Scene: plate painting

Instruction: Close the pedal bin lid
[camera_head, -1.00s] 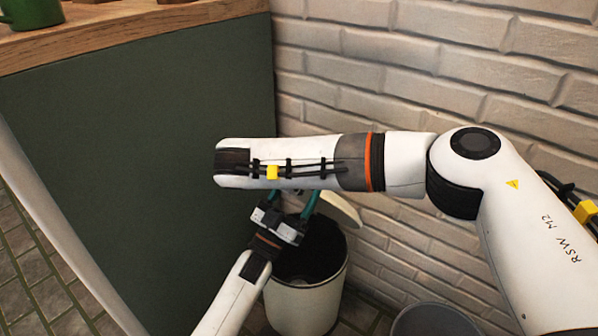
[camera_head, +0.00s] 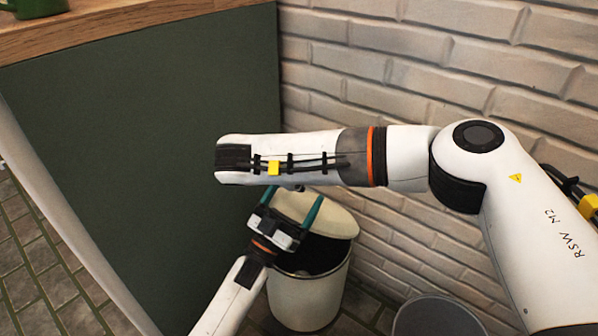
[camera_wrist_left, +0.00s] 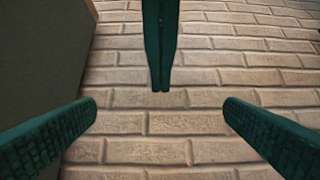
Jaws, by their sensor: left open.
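The pedal bin (camera_head: 305,300) is a cream cylinder standing on the floor by the brick wall. Its cream lid (camera_head: 335,221) is tilted over the back of the opening, and the dark inside shows in front of it. My left gripper (camera_head: 291,198) is open and empty, reaching over the bin with its teal fingers by the lid; contact cannot be told. Its fingers also show in the left wrist view (camera_wrist_left: 160,108). My right gripper (camera_wrist_left: 160,87) hangs down in that view with its fingers together and empty. In the head view my right forearm hides it.
A dark green panel (camera_head: 140,150) under a wooden counter (camera_head: 120,32) stands to the left. The brick wall (camera_head: 400,70) is close behind and to the right. A grey bucket (camera_head: 440,318) stands right of the bin. A green mug (camera_head: 35,7) is on the counter.

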